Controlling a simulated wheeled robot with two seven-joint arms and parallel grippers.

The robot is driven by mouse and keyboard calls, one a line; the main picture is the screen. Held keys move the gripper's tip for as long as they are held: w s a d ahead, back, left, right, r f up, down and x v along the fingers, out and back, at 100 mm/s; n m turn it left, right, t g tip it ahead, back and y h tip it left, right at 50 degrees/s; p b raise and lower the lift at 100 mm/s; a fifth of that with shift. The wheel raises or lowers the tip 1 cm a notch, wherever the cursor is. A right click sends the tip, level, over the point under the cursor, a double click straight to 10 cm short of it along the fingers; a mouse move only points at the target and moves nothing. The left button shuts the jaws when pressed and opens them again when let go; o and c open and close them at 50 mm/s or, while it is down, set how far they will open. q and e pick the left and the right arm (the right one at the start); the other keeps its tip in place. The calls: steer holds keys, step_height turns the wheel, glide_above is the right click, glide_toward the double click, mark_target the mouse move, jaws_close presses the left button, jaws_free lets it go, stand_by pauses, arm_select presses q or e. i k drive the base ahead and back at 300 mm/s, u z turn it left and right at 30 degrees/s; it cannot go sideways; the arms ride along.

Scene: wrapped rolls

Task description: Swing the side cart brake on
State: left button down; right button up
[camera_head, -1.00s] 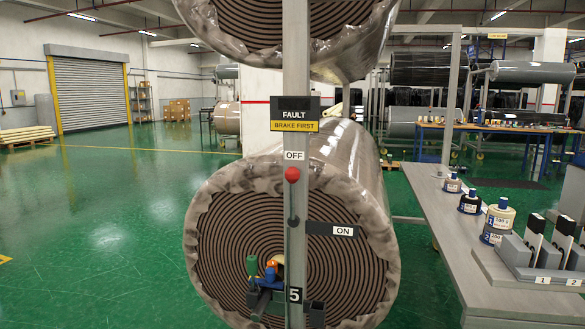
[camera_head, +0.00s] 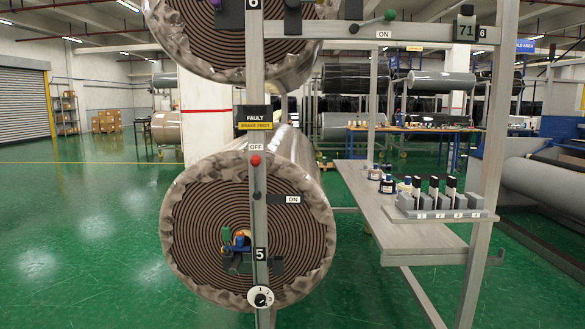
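A brake lever with a red knob (camera_head: 255,160) is on the grey post in front of the lower wrapped roll (camera_head: 180,230). The lever stands upright, its knob just above the pivot and below the OFF label (camera_head: 256,147). The ON label (camera_head: 292,199) is to the right of the pivot. A second lever with a green knob (camera_head: 389,15) is on the top crossbar, tilted up to the right, near another ON label (camera_head: 383,34). I cannot tell which lever belongs to the side cart. Neither gripper is in view.
A FAULT / BRAKE FIRST sign (camera_head: 254,118) hangs above the red knob. A dial (camera_head: 260,298) sits low on the post, below number 5. A grey bench (camera_head: 400,225) with bottles and a holder stands right. Green floor (camera_head: 80,240) is open on the left.

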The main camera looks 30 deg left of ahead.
mark_target(255, 160)
steer(key=u, duration=1.1)
steer(key=i, duration=0.9)
steer(key=z, duration=0.05)
